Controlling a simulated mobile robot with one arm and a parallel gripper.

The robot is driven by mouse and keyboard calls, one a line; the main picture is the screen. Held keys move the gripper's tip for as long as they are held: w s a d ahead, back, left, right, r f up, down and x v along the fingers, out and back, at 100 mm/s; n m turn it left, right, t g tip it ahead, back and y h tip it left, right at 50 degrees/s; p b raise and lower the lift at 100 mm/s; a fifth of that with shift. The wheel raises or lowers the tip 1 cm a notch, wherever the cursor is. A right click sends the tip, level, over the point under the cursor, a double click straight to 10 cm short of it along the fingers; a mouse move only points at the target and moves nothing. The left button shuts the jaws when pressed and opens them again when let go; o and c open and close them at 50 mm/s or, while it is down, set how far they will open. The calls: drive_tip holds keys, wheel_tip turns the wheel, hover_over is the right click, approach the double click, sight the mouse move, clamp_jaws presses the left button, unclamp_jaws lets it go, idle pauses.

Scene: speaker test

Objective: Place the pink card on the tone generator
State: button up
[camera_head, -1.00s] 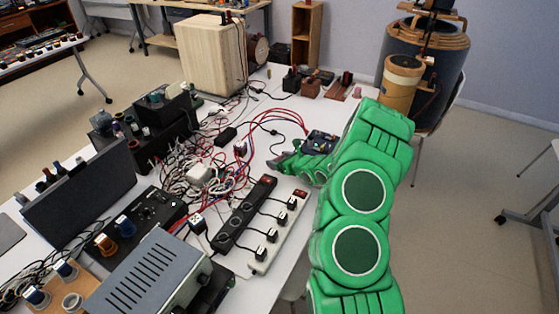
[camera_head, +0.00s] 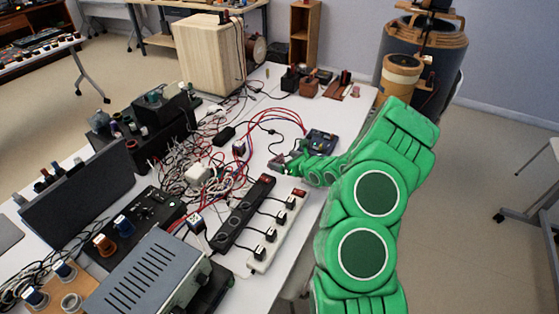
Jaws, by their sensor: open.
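My green arm reaches over the right edge of the white table, and my gripper (camera_head: 277,164) is low over the tabletop near its middle. The gripper is open; its fingers are small and partly blurred here. I cannot make out the pink card for certain. A small dark blue box (camera_head: 321,141) sits just behind my wrist. I cannot tell which device is the tone generator; a grey vented metal box (camera_head: 155,270) stands at the front left, and a black box with knobs (camera_head: 140,222) is behind it.
A black power strip (camera_head: 243,215) and a white one (camera_head: 279,232) lie in front of my gripper. Tangled cables (camera_head: 195,165) cover the table's middle. A wooden speaker box (camera_head: 208,55) stands at the back. A small pinkish object (camera_head: 356,91) is near the back right edge.

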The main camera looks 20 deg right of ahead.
drive_tip(key=v, duration=0.6)
drive_tip(key=shift+s+d+r, duration=0.1)
drive_tip(key=shift+s+r, duration=0.05)
drive_tip(key=shift+s+d+r, duration=0.15)
drive_tip(key=shift+s+r, duration=0.05)
drive_tip(key=shift+s, duration=0.3)
drive_tip(key=shift+r, duration=0.15)
drive_tip(key=s+a+r+n+g+y, duration=0.3)
drive_tip(key=a+r+n+y, duration=0.5)
drive_tip(key=a+r, duration=0.9)
drive_tip(key=s+a+r+n+g, duration=0.6)
drive_tip(key=s+a+r+n, duration=0.2)
drive_tip(key=s+a+n, duration=0.45)
drive_tip(key=s+n+g+h, duration=0.5)
drive_tip(key=s+n+h, duration=0.15)
drive_tip(key=s, duration=1.15)
drive_tip(key=s+d+r+n+h, duration=0.2)
drive_tip(key=s+d+n+h, duration=0.2)
drive_tip(key=s+d, duration=0.9)
drive_tip(key=s+h, duration=0.1)
drive_tip(key=h, duration=0.2)
drive_tip(key=shift+s+d, duration=0.15)
drive_tip(key=shift+d, duration=0.05)
drive_tip(key=shift+a+f, duration=0.1)
